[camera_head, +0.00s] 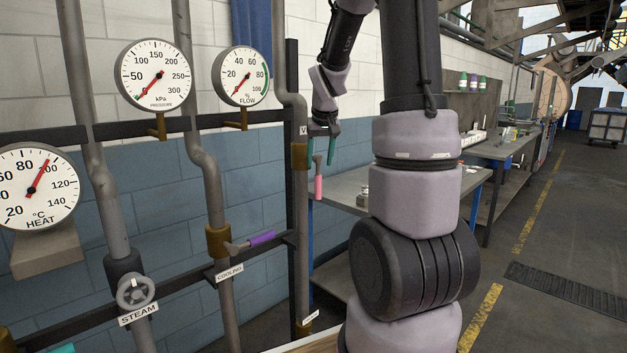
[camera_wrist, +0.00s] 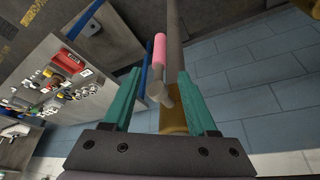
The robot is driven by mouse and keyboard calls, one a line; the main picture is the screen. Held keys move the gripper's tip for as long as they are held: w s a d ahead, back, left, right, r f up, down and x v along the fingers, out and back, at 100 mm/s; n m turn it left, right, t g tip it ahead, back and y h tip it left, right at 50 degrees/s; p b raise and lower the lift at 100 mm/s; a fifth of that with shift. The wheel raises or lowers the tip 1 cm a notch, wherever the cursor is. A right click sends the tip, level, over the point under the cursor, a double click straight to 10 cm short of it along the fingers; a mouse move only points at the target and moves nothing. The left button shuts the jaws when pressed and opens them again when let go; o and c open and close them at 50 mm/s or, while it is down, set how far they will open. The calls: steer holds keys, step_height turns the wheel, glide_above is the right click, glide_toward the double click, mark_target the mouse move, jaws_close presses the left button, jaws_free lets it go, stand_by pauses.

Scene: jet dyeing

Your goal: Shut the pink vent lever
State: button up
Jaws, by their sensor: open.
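The pink vent lever (camera_head: 318,187) hangs downward beside the rightmost vertical pipe (camera_head: 300,215), near a brass fitting (camera_head: 300,156). My gripper (camera_head: 322,150) is at the lever's upper end, with its two teal fingers pointing down. In the wrist view, my gripper (camera_wrist: 160,90) is open, one finger on each side of the lever's grey metal end. The pink grip (camera_wrist: 159,50) shows beyond the fingertips, beside the pipe. I cannot tell whether either finger touches the lever.
A purple lever (camera_head: 262,238) labelled cooling and a steam handwheel (camera_head: 135,292) are to the left. Gauges (camera_head: 155,75) line the wall. A workbench (camera_head: 345,190) with small items (camera_wrist: 62,75) stands just right of the lever. Open floor (camera_head: 560,240) lies further right.

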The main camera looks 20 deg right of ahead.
mark_target(319, 173)
steer(key=x, duration=0.8)
steer(key=shift+f, duration=0.1)
jaws_close()
stand_by(1.2)
